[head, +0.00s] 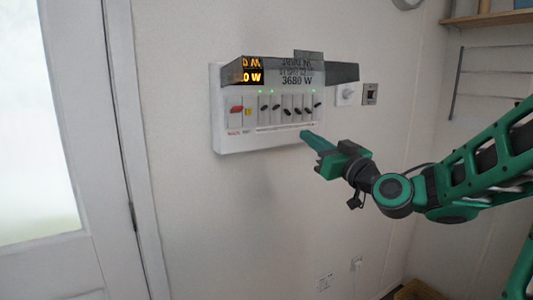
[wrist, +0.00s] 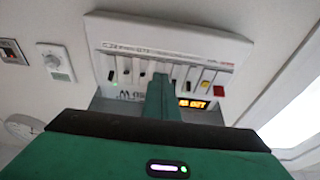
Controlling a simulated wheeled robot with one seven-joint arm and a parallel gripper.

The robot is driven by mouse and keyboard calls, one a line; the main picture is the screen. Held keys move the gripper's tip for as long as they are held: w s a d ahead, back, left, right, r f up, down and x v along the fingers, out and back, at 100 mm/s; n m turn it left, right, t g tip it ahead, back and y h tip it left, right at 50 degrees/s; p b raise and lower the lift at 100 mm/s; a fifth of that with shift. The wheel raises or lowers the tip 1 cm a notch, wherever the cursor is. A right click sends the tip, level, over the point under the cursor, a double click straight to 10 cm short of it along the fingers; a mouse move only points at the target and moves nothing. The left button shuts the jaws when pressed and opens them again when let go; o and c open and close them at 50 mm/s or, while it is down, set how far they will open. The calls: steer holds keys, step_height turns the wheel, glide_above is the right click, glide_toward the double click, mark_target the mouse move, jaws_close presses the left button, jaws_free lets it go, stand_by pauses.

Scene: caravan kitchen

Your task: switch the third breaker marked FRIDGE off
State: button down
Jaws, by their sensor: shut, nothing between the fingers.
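The white breaker box (head: 222,130) hangs on the wall, with a red switch, a yellow button and a row of breakers with dark levers. Counting from the red switch, the third breaker (head: 287,106) has no green light visible above it; the first two and the rightmost do. The FRIDGE lettering is too small to read. My gripper (head: 304,135) is shut and empty, its tip just below and in front of the row. In the upside-down wrist view, the shut fingers (wrist: 161,84) overlap the middle of the row and hide part of it. Contact cannot be told.
A raised smoky cover (head: 343,72) juts out above the breakers, with an orange display behind it. The door (head: 45,130) is at left.

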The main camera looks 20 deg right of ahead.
steer(key=s+d+f+g+h, duration=0.1)
steer(key=s+f+g, duration=0.2)
steer(key=f, duration=0.4)
steer(key=s+d+f+m+g+h, duration=0.1)
steer(key=s+d+f+g, duration=0.2)
steer(key=f, duration=0.4)
steer(key=s+f+g+h, duration=0.1)
steer(key=s+f+g, duration=0.25)
steer(key=f, duration=0.35)
steer(key=s+d+f+m+g, duration=0.2)
steer(key=s+g, duration=0.1)
steer(key=s, duration=0.5)
steer(key=s+d+f+m+g+h, duration=0.1)
steer(key=s+d+f+m+g, duration=0.1)
steer(key=s, duration=0.6)
steer(key=s+d+f+m+g+h, duration=0.1)
steer(key=s+d+f+m+g, duration=0.1)
steer(key=s, duration=0.6)
steer(key=d+m+g, duration=0.1)
steer(key=m+g, duration=0.1)
steer(key=g, duration=0.1)
steer(key=shift+s+d+f, duration=0.2)
steer(key=shift+d+f, duration=0.1)
steer(key=shift+f, duration=0.1)
steer(key=shift+w+f+g, duration=0.25)
steer(key=shift+w, duration=0.4)
steer(key=shift+s, duration=0.1)
